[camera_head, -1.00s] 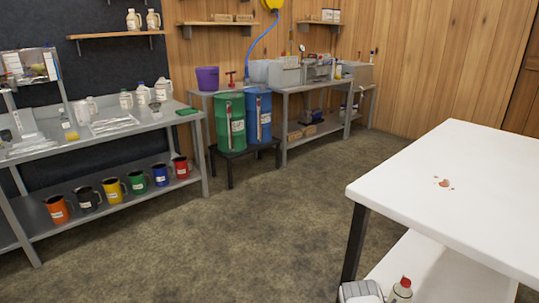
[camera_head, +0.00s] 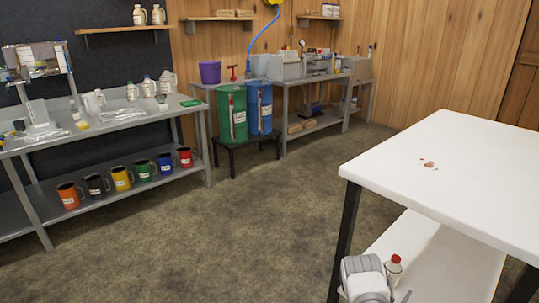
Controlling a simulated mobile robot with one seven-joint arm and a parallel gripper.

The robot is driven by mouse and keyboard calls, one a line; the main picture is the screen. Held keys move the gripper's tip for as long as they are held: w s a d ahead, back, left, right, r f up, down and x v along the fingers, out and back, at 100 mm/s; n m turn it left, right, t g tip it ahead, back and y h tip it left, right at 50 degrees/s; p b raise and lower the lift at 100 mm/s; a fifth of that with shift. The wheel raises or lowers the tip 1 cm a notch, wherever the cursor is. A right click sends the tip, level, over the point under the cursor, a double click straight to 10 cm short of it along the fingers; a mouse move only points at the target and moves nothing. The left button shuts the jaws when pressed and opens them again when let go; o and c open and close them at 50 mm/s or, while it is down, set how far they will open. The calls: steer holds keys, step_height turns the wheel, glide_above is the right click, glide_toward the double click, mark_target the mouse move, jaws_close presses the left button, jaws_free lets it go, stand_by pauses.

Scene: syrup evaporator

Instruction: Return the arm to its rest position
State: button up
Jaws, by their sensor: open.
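No task object other than the arm is named.
A grey workbench (camera_head: 95,125) with mugs below stands left, drums (camera_head: 232,115) at back. The middle floor (camera_head: 230,235) is clear.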

steer(key=w+a+r+n+y, duration=0.1)
steer(key=w+a+r+y, duration=0.3)
steer(key=r, duration=0.8)
steer(key=w+a+r+y, duration=0.2)
steer(key=w+a+r, duration=0.4)
steer(key=r, duration=0.6)
steer(key=s+a+r+n+g+y, duration=0.1)
steer(key=s+a+r+n+y, duration=0.15)
steer(key=a+r, duration=0.6)
steer(key=s+a+r+n+g+y, duration=0.1)
steer(key=s+a+r+y, duration=0.1)
steer(key=s+a+r, duration=0.4)
steer(key=s+a+r+n+g+y, duration=0.1)
steer(key=s+a+r+n+y, duration=0.15)
steer(key=s+r, duration=0.65)
steer(key=s+a+n+g, duration=0.2)
steer(key=s, duration=1.1)
steer(key=s+a+n+g, duration=0.1)
steer(key=s+a, duration=0.1)
steer(key=s, duration=1.1)
step_height(320, 180, up, 28)
steer(key=p, duration=2.8)
steer(key=shift+w+r+p, duration=0.15)
steer(key=shift+w+p, duration=0.1)
steer(key=shift+p, duration=0.05)
